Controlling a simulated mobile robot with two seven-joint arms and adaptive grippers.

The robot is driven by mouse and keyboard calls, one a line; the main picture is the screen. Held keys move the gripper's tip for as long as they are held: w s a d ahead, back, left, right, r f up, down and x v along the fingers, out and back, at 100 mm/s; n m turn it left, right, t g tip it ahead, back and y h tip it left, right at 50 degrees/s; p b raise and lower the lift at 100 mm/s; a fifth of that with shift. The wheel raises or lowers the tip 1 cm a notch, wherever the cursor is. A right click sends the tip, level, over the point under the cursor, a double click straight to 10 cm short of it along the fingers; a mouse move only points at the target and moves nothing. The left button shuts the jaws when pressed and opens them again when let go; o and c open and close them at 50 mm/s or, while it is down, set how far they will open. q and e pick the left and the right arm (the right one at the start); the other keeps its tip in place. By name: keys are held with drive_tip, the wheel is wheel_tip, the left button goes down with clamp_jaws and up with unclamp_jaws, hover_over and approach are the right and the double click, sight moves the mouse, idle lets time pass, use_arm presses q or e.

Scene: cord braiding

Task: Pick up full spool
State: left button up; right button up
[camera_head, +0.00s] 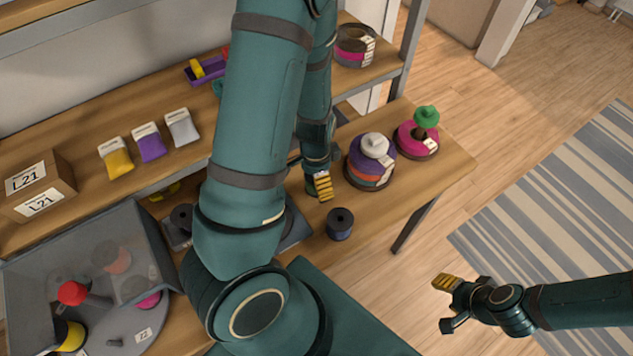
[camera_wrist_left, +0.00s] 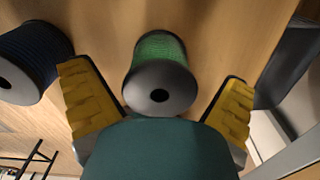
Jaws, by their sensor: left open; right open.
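A spool wound with green cord (camera_wrist_left: 158,55) stands on the wooden table between the fingers of my left gripper (camera_wrist_left: 157,78), in the left wrist view. The fingers are open on either side of it, with gaps visible. In the head view my left gripper (camera_head: 320,186) is low over the table and the green spool is hidden. A dark blue spool (camera_head: 340,223) stands just beside that gripper; it also shows at the left of the left wrist view (camera_wrist_left: 32,62). My right gripper (camera_head: 447,305) is open and empty, out over the floor.
Stacked coloured rings (camera_head: 370,168) and a pink spool with a green top (camera_head: 418,140) stand on the table's right side. A clear-covered machine (camera_head: 90,255) is at the left. Yellow, purple and grey packets (camera_head: 150,142) and a box marked L21 (camera_head: 38,187) lie on the shelf.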

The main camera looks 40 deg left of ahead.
use_arm(q)
drive_tip(key=shift+f, duration=0.7)
drive_tip(key=shift+r, duration=0.1)
drive_tip(key=shift+c, duration=0.6)
drive_tip(key=c, duration=1.1)
wheel_tip(320, 180, up, 10)
drive_tip(key=p, duration=0.4)
drive_tip(key=shift+c, duration=0.2)
